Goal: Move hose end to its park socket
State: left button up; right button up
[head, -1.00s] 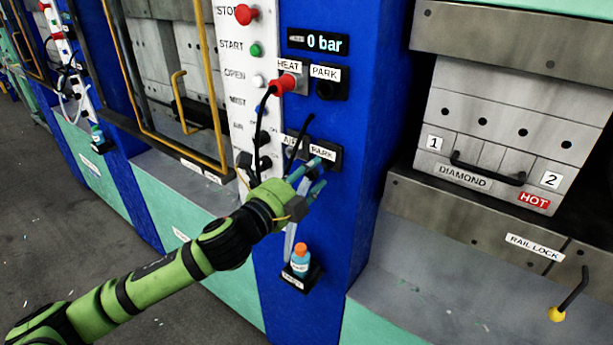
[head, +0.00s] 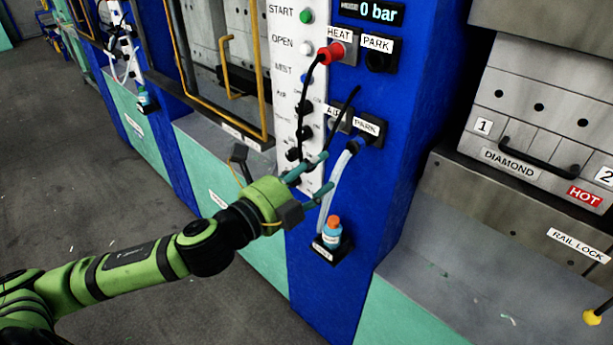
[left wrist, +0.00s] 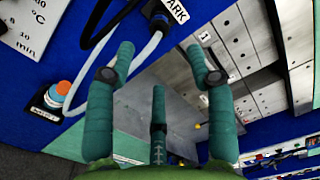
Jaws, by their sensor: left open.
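The pale hose (head: 339,178) has its blue end (head: 352,146) at the lower PARK socket (head: 370,132) on the blue column, and it appears seated there. The hose hangs down from it behind my gripper. My left gripper (head: 328,171) is open and empty, below and left of the socket, apart from the hose end. In the left wrist view, the open fingers (left wrist: 160,50) point toward the press, and the hose (left wrist: 140,58) runs past the left finger to the socket beside the PARK label (left wrist: 176,10). The AIR socket (head: 338,120) is left of PARK, partly behind a black cable.
A red plug (head: 330,53) sits in the HEAT socket, beside the upper PARK socket (head: 378,62). A bottle with an orange cap (head: 332,232) stands on a small holder below. The press with the HOT plate (head: 584,196) is at right. Grey floor (head: 130,240) is free at left.

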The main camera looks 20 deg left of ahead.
pick_arm(q)
jog(key=shift+v, duration=0.85)
